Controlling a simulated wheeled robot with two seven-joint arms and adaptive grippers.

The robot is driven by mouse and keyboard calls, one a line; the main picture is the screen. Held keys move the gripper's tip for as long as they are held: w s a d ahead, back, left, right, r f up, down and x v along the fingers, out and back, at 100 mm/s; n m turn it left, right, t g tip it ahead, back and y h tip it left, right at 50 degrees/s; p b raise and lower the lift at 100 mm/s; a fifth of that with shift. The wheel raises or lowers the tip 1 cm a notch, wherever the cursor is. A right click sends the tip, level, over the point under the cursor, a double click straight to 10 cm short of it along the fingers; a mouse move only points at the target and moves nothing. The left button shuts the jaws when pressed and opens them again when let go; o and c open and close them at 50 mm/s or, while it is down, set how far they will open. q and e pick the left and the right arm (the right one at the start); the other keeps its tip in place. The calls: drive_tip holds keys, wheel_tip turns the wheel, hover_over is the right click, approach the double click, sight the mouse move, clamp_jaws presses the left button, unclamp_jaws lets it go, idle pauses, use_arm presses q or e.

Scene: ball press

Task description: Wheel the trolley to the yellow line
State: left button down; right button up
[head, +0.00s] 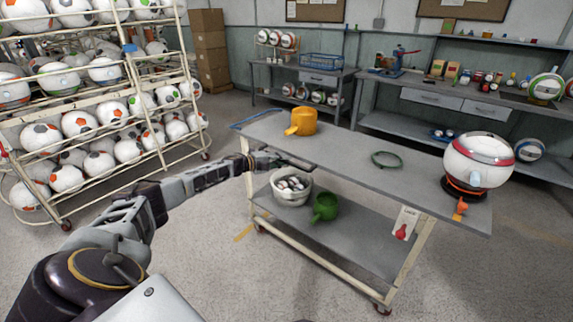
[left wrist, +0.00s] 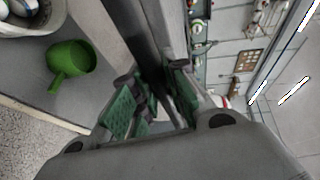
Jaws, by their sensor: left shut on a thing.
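The trolley (head: 345,155) has a grey top, cream legs, a lower shelf and small castors. It stands in the middle of the head view. My left gripper (head: 279,160) is at its near long edge, toward the left end. In the left wrist view, the green-padded fingers of my left gripper (left wrist: 155,95) are shut on a dark bar (left wrist: 140,35) at the trolley's edge. A short piece of the yellow line (head: 243,232) shows on the floor by the trolley's near left leg; much of the line is hidden. My right gripper is not in view.
On the trolley are an orange jug (head: 302,122), a green ring (head: 386,160) and a white-red machine (head: 479,160). Its shelf holds a white bucket (head: 291,196) and green jug (head: 325,207). A ball rack (head: 130,75) stands left, a bench (head: 440,95) behind. Near floor is clear.

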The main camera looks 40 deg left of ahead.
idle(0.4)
use_arm(q)
drive_tip(key=c, duration=1.4)
unclamp_jaws()
drive_tip(key=shift+v, duration=5.95)
